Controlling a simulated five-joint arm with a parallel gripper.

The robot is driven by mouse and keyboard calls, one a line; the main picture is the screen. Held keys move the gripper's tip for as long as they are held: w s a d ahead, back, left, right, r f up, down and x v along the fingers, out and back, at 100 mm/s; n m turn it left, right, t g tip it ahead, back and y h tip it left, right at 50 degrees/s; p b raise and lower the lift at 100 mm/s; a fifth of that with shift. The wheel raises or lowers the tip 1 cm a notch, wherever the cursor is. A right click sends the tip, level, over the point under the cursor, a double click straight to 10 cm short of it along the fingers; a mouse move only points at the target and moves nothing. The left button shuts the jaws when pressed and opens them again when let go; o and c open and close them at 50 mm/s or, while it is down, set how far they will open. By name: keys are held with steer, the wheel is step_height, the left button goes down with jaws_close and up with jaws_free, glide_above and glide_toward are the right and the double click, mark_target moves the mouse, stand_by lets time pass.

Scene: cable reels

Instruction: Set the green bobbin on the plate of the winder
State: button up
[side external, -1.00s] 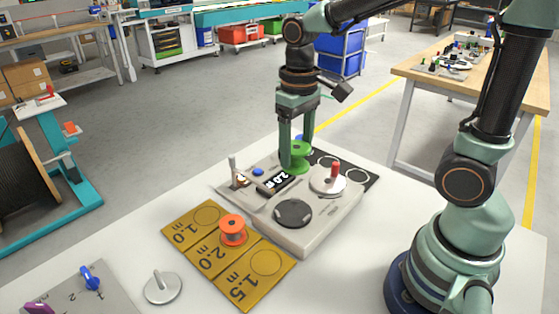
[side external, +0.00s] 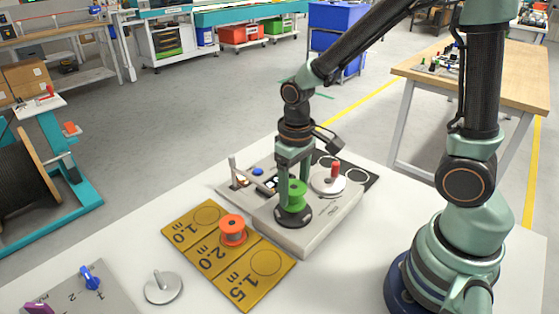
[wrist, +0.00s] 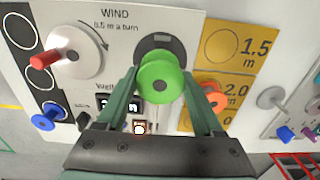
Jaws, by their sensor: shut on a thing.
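The green bobbin (side external: 297,190) is between the fingers of my gripper (side external: 294,201), which is shut on it. It looks upright. The bobbin is over the dark round plate (side external: 287,219) of the grey winder (side external: 317,225); I cannot tell whether it rests on the plate or is just above it. In the wrist view the green bobbin (wrist: 161,76) covers much of the dark plate (wrist: 160,42), whose far edge shows beyond it.
An orange bobbin (side external: 233,230) stands on the 2.0 m square of the yellow mat (side external: 262,263). The winder's crank disc with a red handle (side external: 335,171) is close on the right. A lever post (side external: 233,168) stands at left. A silver disc with a peg (side external: 163,288) is in front.

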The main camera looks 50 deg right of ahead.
steer(key=shift+f, duration=1.1)
steer(key=o, duration=1.4)
steer(key=shift+f, duration=0.1)
step_height(320, 180, up, 8)
steer(key=shift+r, duration=0.1)
